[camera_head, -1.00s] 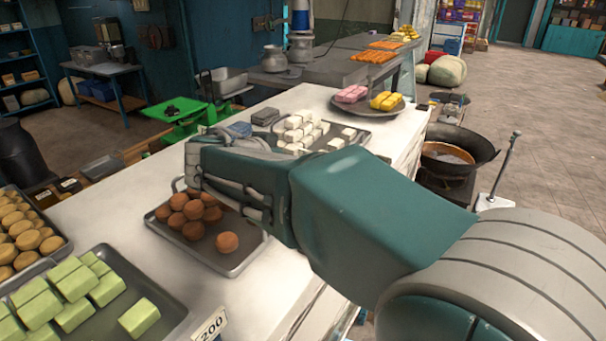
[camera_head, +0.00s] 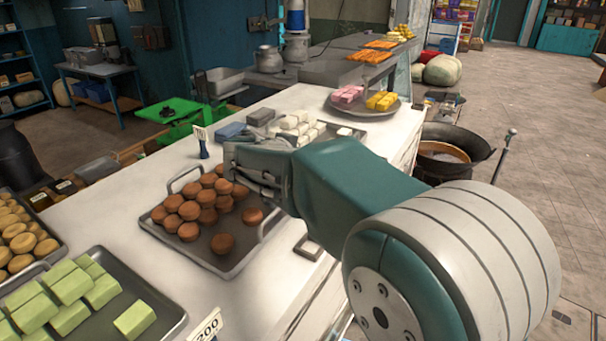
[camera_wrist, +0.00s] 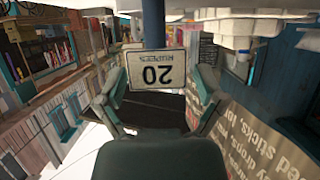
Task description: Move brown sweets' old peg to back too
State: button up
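The brown sweets (camera_head: 186,211) lie piled in a grey tray (camera_head: 229,266) on the white counter in the head view. A small price peg (camera_head: 203,144) with a blue stem and white card stands upright behind the tray. In the wrist view an upside-down card reading 20 rupees (camera_wrist: 155,74) on a blue stem shows between my fingers, with gaps at both sides. My gripper (camera_head: 230,160) is open, above the tray's back right side, right of the peg and apparently apart from it.
Green sweets (camera_head: 72,284) and a 200 card (camera_head: 207,326) are at the front left. White sweets (camera_head: 297,127) and grey and blue blocks (camera_head: 230,131) lie behind. Counter left of the peg is bare.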

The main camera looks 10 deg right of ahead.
jog(key=c, duration=0.6)
jog(key=shift+c, duration=0.2)
jog(key=shift+r, duration=0.1)
